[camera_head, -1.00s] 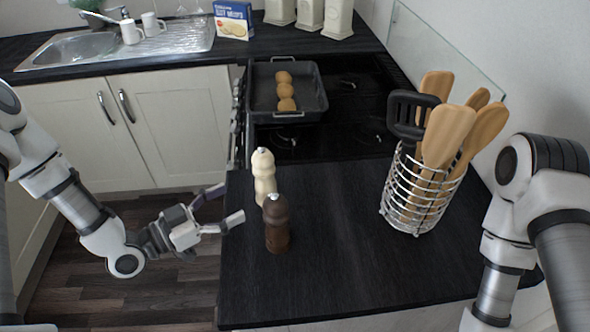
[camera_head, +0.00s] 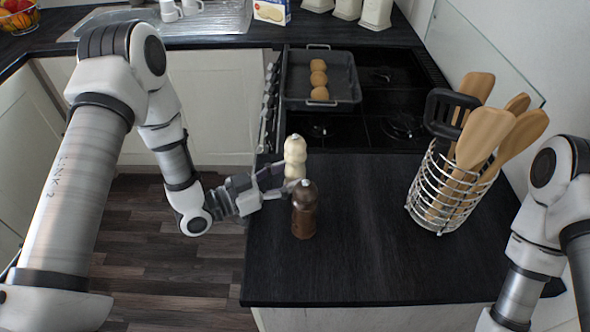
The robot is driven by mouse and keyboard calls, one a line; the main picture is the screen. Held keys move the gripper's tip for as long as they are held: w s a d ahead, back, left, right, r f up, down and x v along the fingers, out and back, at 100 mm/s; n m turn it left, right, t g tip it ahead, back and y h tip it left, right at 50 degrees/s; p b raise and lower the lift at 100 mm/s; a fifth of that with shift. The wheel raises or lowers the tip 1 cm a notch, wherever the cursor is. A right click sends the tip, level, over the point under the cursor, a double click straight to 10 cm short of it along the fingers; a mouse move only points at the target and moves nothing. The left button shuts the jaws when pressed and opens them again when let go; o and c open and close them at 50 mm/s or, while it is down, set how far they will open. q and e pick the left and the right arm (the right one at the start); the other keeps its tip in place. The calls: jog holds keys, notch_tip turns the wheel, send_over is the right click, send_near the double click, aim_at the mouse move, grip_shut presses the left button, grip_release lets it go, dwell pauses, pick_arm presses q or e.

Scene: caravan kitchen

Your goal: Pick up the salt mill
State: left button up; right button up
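The cream salt mill (camera_head: 295,156) stands upright near the left edge of the dark worktop (camera_head: 370,255). A dark brown mill (camera_head: 305,212) stands just in front of it and hides part of its base. My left gripper (camera_head: 285,178) is at the lower part of the cream mill, coming from the left. Its fingers are spread, one on the far side and one on the near side between the two mills. I cannot tell whether either finger touches the mill. My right gripper is out of view; only the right arm shows at the right edge.
A wire holder (camera_head: 440,205) with wooden utensils stands on the right of the worktop. A baking tray (camera_head: 345,82) with several round brown items sits on the black hob (camera_head: 385,135) behind. The front middle of the worktop is clear.

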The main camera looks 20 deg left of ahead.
pick_arm(q)
jog(key=c, duration=0.6)
jog(key=shift+s+a+r, duration=0.25)
jog(key=shift+a+r, duration=0.1)
jog(key=shift+r, duration=0.1)
jog(key=s+a+r, duration=0.3)
jog(key=s+a, duration=0.1)
jog(key=shift+r, duration=0.3)
jog(key=shift+s+a+r+p, duration=0.6)
jog(key=shift+s+a+p, duration=0.2)
jog(key=shift+s+a, duration=0.1)
jog(key=shift+s+a+r+p, duration=0.6)
jog(key=shift+s+a+p, duration=0.25)
jog(key=shift+s, duration=0.1)
jog(key=shift+s+a+r+p, duration=0.6)
jog(key=shift+s+a+p, duration=0.2)
jog(key=shift+s+a, duration=0.1)
